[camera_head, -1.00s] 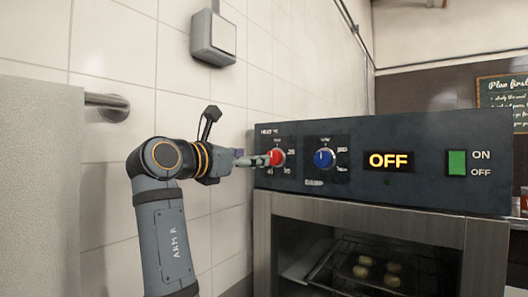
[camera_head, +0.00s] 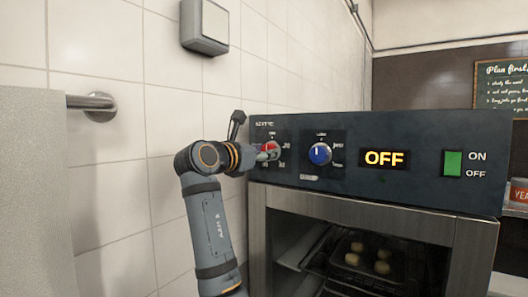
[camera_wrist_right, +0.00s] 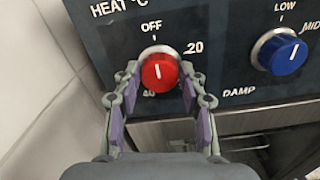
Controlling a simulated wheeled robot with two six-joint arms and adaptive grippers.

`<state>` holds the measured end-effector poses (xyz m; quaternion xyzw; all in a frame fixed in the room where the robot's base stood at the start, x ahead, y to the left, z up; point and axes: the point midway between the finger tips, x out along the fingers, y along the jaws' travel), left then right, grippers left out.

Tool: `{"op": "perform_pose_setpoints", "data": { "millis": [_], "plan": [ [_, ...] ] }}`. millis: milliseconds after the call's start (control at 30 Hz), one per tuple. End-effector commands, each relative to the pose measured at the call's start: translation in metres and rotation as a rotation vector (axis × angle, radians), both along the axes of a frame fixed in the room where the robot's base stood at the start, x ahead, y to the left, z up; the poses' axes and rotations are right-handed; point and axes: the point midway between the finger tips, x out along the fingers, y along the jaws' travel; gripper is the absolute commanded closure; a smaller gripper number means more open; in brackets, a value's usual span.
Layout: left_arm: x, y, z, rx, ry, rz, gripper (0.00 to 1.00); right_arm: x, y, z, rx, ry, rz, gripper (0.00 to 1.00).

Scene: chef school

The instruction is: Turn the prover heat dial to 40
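The red heat dial (camera_head: 271,149) is on the left of the prover's dark control panel (camera_head: 360,185), under the HEAT °C label. In the right wrist view the dial (camera_wrist_right: 159,75) has its white mark pointing up, near OFF. The label 20 is at its upper right, and a partly hidden 40 is below it. My right gripper (camera_wrist_right: 160,70) is open, with a fingertip on each side of the dial. I cannot tell whether the fingers touch it. In the head view the right gripper (camera_head: 262,154) partly covers the dial. My left gripper is not in view.
A blue damp dial (camera_head: 320,153) is right of the red one, then an OFF display (camera_head: 384,158) and a green switch (camera_head: 453,164). A tiled wall (camera_head: 115,130) is close on the left, with a metal bar (camera_head: 92,105). Dough pieces sit on a tray inside the prover.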

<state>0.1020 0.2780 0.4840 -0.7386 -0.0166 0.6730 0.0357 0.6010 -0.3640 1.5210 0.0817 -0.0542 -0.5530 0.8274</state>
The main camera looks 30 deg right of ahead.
Motion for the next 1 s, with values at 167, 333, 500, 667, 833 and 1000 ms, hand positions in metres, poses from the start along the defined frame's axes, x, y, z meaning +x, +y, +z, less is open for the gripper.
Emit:
{"op": "perform_pose_setpoints", "data": {
  "millis": [167,333,500,667,833,1000],
  "plan": [
    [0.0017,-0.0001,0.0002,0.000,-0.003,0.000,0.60,-0.0001,0.0002,0.0002,0.000,0.000,0.000,0.87],
    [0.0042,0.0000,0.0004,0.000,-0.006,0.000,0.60,-0.0002,0.0003,0.0003,0.002,-0.004,0.000,0.93],
    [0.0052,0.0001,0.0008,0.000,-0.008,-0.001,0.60,-0.0003,0.0002,0.0004,0.015,-0.036,0.000,0.93],
    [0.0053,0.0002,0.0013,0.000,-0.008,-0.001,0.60,-0.0004,0.0000,0.0004,0.047,-0.113,0.000,0.93],
    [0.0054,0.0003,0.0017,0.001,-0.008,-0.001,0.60,-0.0009,-0.0002,0.0003,0.099,-0.241,0.000,0.93],
    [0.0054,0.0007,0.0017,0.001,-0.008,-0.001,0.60,-0.0014,-0.0004,-0.0001,0.161,-0.390,0.000,0.93]
  ]
}}
